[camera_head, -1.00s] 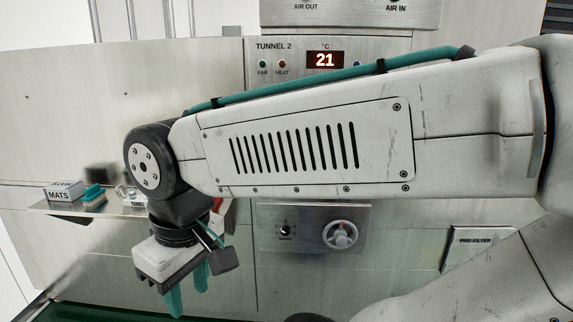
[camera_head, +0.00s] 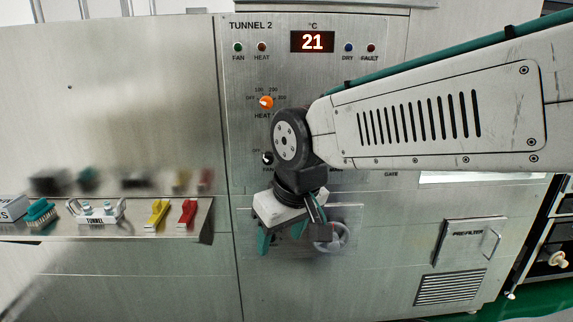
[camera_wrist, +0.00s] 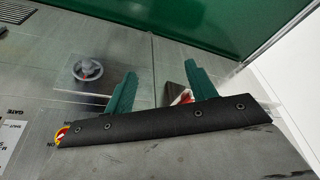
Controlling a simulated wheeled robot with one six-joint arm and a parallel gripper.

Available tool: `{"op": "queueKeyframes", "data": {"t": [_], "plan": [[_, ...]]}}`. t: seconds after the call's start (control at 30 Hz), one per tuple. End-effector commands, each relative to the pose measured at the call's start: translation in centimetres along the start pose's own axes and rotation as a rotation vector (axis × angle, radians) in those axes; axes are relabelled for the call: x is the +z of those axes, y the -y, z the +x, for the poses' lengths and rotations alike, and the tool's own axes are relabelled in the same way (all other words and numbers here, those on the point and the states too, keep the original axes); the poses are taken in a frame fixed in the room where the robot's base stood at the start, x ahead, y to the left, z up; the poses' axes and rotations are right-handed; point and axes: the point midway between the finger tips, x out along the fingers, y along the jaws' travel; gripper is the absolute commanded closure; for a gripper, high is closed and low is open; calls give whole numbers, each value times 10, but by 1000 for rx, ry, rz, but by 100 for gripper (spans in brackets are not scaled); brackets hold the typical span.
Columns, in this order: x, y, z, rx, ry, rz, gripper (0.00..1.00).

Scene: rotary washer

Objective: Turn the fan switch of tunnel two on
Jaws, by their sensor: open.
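The tunnel two panel (camera_head: 320,110) faces me, with a red display (camera_head: 312,41) reading 21. The fan switch (camera_head: 267,158) is a small black knob low on this panel, partly edged by my arm's elbow; its exact pointer angle is too small to tell. A green fan lamp (camera_head: 238,47) sits at the upper left. My gripper (camera_head: 282,238) is open and empty, pointing down below and slightly right of the fan switch, apart from it. In the wrist view its two green fingers (camera_wrist: 160,88) stand wide apart with no fan switch between them.
An orange heat knob (camera_head: 266,102) is above the fan switch. A handwheel (camera_head: 331,238) is behind my gripper. A shelf (camera_head: 110,235) at left holds a brush, a carrier and yellow and red clips. A prefilter door (camera_head: 467,243) is at right.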

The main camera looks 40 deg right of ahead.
Motion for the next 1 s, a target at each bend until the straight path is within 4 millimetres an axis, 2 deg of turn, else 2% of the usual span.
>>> {"op": "queueKeyframes", "data": {"t": [0.1, 0.3, 0.4, 0.5, 0.6, 0.7, 0.83, 1.0], "plan": [[-71, -11, 35, 10, -175, 17, 44], [-182, -46, 85, 70, -522, 48, 44], [-225, -69, 106, 120, -692, 63, 44], [-258, -94, 125, 185, -861, 73, 44], [-279, -120, 142, 264, -1025, 79, 44], [-288, -145, 156, 352, -1182, 79, 44], [-285, -168, 168, 464, -1353, 68, 44], [-271, -183, 176, 568, -1498, 49, 44]]}}
